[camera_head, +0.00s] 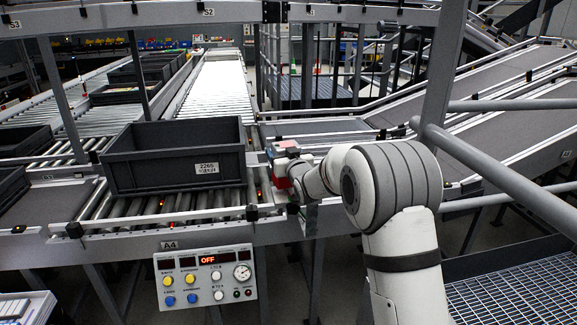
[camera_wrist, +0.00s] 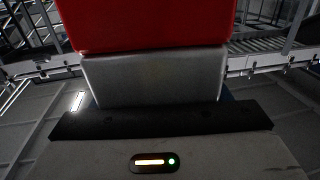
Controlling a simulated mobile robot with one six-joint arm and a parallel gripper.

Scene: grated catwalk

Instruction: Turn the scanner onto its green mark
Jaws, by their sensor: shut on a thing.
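The scanner (camera_head: 282,182) shows as a small red and grey body at the right end of the roller conveyor, beside the grey tote. My gripper (camera_head: 287,160) is at it, reaching in from the right, and is shut on it. In the wrist view a red block (camera_wrist: 150,22) fills the top centre, with a grey block directly below it, close to the camera. The fingertips are not clear in either view. I cannot make out the green mark; it may be hidden by the scanner or my arm.
The grey tote (camera_head: 175,160) labelled 2265 sits on the rollers left of the scanner. A control panel (camera_head: 206,280) reading OFF hangs below the conveyor front. A grey post (camera_head: 440,75) and railings (camera_head: 500,190) stand close to my arm on the right.

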